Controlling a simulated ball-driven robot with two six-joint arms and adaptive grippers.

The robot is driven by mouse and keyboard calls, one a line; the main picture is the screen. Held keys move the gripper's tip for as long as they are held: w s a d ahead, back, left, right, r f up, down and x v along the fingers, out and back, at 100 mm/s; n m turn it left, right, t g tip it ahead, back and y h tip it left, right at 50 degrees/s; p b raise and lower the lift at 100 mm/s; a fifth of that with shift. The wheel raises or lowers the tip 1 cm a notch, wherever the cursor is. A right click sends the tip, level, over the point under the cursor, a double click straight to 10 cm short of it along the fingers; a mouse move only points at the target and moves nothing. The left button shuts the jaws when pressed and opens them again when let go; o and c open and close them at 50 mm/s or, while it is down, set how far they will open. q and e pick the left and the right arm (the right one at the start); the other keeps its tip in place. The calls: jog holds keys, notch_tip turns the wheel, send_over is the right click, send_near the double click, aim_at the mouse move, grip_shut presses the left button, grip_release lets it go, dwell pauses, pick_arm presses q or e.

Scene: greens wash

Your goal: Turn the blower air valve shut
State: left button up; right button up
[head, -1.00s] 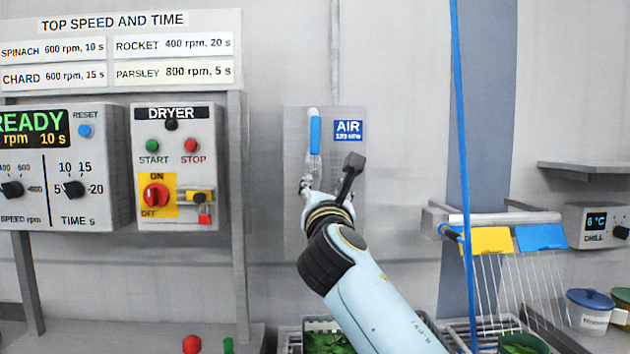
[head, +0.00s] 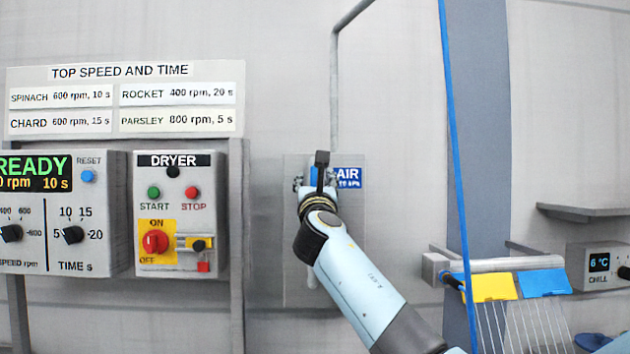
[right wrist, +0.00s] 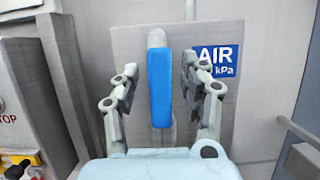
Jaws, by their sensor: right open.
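The air valve's blue lever handle (right wrist: 160,88) stands upright on its grey wall plate (right wrist: 222,118) in the right wrist view. My right gripper (right wrist: 153,82) is open, with one finger on each side of the handle and a visible gap to both. In the head view my right gripper (head: 315,184) is in front of the valve and hides most of it. A strip of the blue handle (head: 314,176) shows there beside a dark part of my wrist. The AIR label (head: 348,178) is just right of the handle. My left gripper is not in view.
The dryer switch box (head: 181,215) and the READY panel (head: 58,215) are on the left. A blue hose (head: 456,150) hangs to the right of my arm. A rail with yellow and blue tags (head: 488,287) sticks out at the lower right.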

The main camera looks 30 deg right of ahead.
grip_shut()
dwell(0.4)
jog(key=shift+s+d+f+m+h+b, duration=0.1)
jog(key=shift+d+m+h+b, duration=0.1)
jog(key=shift+m+h+b, duration=0.3)
dwell(0.5)
jog(key=s+d+f+m+g+h+b, duration=0.1)
jog(key=s+d+f+m+g+b, duration=0.1)
jog(key=m, duration=0.8)
jog(key=s+d+f+m+g+h+b, duration=0.1)
jog(key=s+d+f+m+g+b, duration=0.1)
jog(key=m, duration=0.8)
jog(key=shift+d+f+g+b, duration=0.9)
jog(key=shift+d+f+g, duration=0.4)
jog(key=shift+f+g, duration=0.7)
